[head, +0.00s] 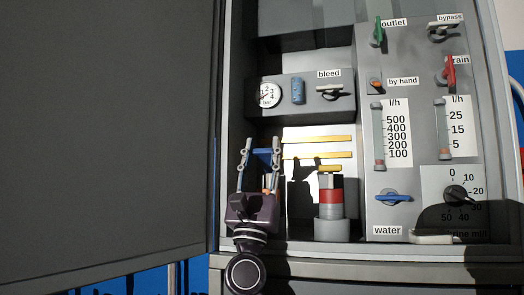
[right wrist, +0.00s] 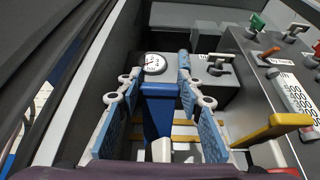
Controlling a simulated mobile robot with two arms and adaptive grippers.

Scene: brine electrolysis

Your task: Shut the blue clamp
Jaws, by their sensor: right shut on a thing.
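The blue clamp (head: 262,158) is in the lower left of the open cabinet in the head view. In the right wrist view the clamp (right wrist: 160,104) is a dark blue block in the middle of the picture. My right gripper (head: 261,152) points up into the cabinet, with one finger on each side of the clamp. The clamp's lower part is partly hidden by the gripper. My left gripper is out of view.
A red-banded cylinder (head: 330,197) with a yellow handle (head: 328,168) stands just right of the gripper. The cabinet door (head: 110,130) is to the left. A panel with a blue water handle (head: 393,197) and several gauges is on the right.

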